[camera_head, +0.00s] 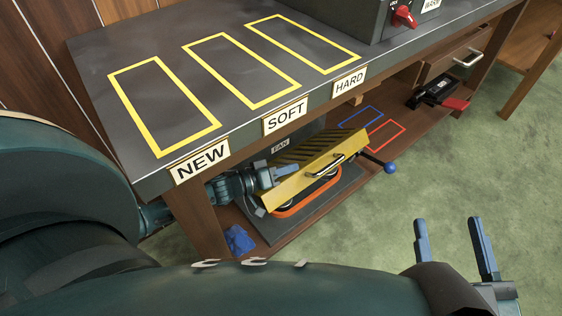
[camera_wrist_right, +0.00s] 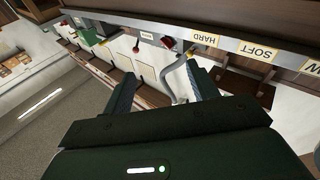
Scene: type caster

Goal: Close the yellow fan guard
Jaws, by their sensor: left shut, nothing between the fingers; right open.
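The yellow fan guard (camera_head: 300,180) is a hinged, striped cover with a metal handle (camera_head: 325,166) at its front. It stands tilted up over the fan's orange ring (camera_head: 310,194) on the lower shelf under the bench, with a gap between them. My left gripper (camera_head: 280,174) is at the guard's left end, its blue fingertips shut and empty, against or very close to the guard; contact is hard to tell. My right gripper (camera_head: 454,243) is open and empty over the green floor, away from the guard. Its two fingers also show in the right wrist view (camera_wrist_right: 160,88).
The bench top (camera_head: 130,50) has yellow outlines labelled NEW, SOFT and HARD. A lever with a blue ball (camera_head: 390,168) sticks out right of the fan. A blue object (camera_head: 238,240) lies at the shelf's left. A black and red tool (camera_head: 438,95) lies further right. The floor is clear.

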